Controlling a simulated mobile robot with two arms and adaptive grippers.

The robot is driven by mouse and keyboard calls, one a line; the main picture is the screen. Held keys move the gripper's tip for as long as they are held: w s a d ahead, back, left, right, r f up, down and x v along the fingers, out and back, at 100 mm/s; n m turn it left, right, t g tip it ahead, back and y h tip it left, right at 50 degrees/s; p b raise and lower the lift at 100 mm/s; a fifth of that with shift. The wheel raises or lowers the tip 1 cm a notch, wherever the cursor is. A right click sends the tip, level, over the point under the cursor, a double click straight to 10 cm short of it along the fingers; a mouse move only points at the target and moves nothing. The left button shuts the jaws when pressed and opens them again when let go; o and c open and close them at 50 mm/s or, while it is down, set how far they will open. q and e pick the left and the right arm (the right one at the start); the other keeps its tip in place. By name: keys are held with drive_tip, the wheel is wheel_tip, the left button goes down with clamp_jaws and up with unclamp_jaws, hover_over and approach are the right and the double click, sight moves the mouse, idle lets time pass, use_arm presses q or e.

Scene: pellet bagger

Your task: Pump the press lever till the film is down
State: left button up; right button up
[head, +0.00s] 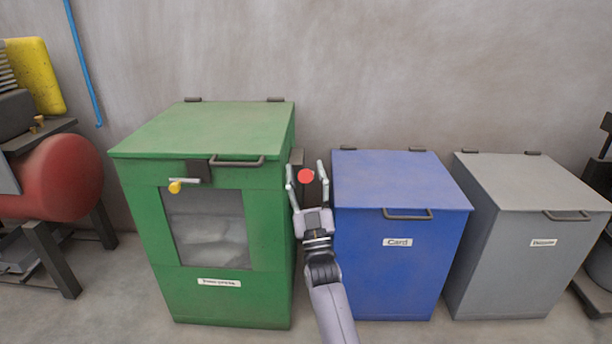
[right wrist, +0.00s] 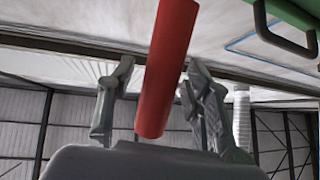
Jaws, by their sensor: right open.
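The green press bin (head: 201,130) stands left of centre, its lid shut. Its front window (head: 208,228) shows pale crumpled film inside, filling the lower part. A red lever grip (head: 306,176) is at the bin's right side, near a dark bracket (head: 297,157). My right gripper (head: 307,172) is open, with one finger on each side of the red grip. In the right wrist view the red lever grip (right wrist: 166,70) runs between the two open fingers (right wrist: 155,85), with gaps on both sides. My left gripper is not in view.
A yellow-tipped latch (head: 176,187) sits on the bin's front below the lid handle (head: 237,161). A blue Card bin (head: 400,185) stands close on the right, then a grey bin (head: 525,185). A red tank (head: 62,178) stands at the left.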

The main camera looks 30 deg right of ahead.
drive_tip(key=shift+s, duration=0.1)
drive_tip(key=v, duration=1.2)
drive_tip(key=shift+r, duration=0.1)
